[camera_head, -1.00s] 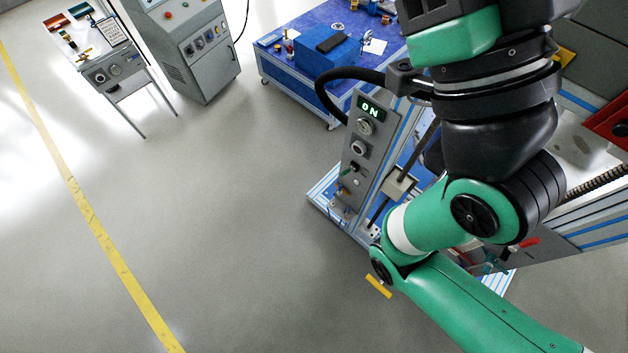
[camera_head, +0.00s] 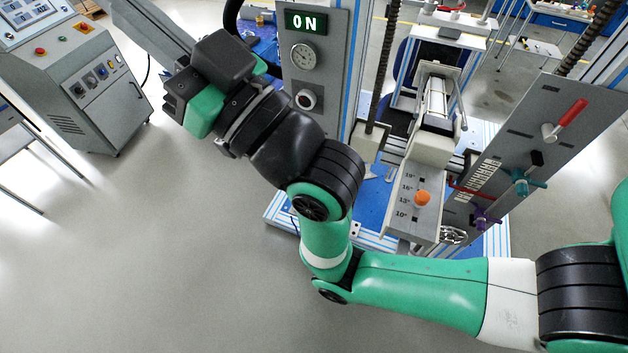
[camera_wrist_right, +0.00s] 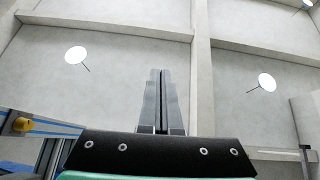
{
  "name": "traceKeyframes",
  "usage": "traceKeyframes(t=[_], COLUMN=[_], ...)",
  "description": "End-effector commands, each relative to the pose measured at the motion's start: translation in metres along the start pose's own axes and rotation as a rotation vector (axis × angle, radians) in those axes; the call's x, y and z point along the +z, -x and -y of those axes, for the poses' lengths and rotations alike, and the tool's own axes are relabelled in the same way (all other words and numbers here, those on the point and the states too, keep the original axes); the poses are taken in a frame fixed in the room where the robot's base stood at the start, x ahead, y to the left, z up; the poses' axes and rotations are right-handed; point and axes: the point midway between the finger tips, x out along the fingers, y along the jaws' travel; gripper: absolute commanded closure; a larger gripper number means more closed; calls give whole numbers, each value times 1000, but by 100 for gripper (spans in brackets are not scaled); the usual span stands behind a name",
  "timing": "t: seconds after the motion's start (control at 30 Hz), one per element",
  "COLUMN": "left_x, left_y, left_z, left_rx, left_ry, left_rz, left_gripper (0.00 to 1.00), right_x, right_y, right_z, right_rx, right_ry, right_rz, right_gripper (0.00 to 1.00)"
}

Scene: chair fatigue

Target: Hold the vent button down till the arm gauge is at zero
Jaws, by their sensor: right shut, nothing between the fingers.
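I cannot tell for certain which control is the vent button, and the gauge reading is too small to read. My right arm comes in from the right, and its wrist stands in front of and left of this panel. Its fingers do not show clearly in the head view. In the right wrist view my right gripper (camera_wrist_right: 160,75) is shut and empty, pointing toward the ceiling. My left gripper is not in view.
A sloped panel holds a red lever (camera_head: 567,118), a teal valve (camera_head: 522,184) and a purple valve (camera_head: 484,217). A grey control cabinet (camera_head: 82,84) stands left. The floor between is clear.

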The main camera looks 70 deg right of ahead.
Motion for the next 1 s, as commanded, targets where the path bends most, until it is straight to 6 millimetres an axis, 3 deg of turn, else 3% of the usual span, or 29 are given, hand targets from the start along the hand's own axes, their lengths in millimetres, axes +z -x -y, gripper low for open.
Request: traceKeyframes(t=[0.03,0.4,0.77,1.0], left_x=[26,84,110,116], left_y=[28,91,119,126], left_z=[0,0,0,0], left_rx=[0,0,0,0], left_ry=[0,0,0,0], left_rz=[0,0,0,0], left_gripper=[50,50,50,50], right_x=[40,196,332,408], right_y=[22,83,158,230], right_z=[-5,-60,-140,-196], right_rx=[13,151,308,381], right_ry=[13,172,431,647], right_rz=[19,197,434,626], right_gripper=[100,100,100,100])
